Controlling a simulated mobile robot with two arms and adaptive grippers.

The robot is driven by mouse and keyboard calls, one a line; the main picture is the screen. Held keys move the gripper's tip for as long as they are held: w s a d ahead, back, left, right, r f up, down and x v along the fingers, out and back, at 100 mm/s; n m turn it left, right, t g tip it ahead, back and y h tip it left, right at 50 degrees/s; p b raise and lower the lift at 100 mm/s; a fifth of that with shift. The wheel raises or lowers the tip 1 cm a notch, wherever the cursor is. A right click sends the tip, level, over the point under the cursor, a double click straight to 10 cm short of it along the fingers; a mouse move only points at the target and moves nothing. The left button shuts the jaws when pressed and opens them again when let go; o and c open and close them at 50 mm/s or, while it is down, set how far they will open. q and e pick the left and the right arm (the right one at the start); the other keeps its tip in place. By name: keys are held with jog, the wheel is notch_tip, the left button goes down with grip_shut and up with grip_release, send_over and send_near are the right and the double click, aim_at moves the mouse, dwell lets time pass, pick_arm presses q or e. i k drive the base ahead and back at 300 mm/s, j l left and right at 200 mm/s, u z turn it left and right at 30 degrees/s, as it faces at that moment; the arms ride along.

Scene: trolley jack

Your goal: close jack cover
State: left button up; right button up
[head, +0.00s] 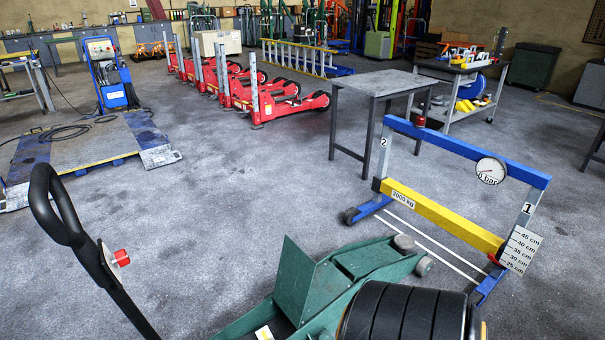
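The green trolley jack (372,258) stands on the floor at the bottom middle of the head view, its near part cut off by the lower edge. Its cover (304,284) is a flat green plate standing up steeply from the body, so it is open. The black handle (62,212), with a red knob (121,257), rises at the left. A black ribbed cylinder (395,316) hides part of the near side. Neither of my grippers is in view.
A blue and yellow frame (447,218) with a gauge (491,170) and height scale (520,249) stands right of the jack. A grey table (378,84) and a tool trolley (462,95) are behind. Red jacks (290,104) stand farther back. The floor left of the jack is clear.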

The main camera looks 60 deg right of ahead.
aim_at(296, 270)
jog(key=k+l, duration=0.2)
jog(key=l, duration=0.35)
jog(key=k+l, duration=0.2)
jog(key=l, duration=0.3)
jog(key=k+l, duration=0.25)
jog(key=l, duration=0.3)
jog(key=k+l, duration=0.2)
jog(key=l, duration=0.3)
jog(key=k+l+u, duration=0.1)
jog(key=l, duration=0.45)
jog(key=k+l, duration=0.35)
jog(key=l, duration=0.15)
jog(key=k+l, duration=0.2)
jog(key=l, duration=0.3)
jog(key=k+l, duration=0.25)
jog(key=l, duration=0.25)
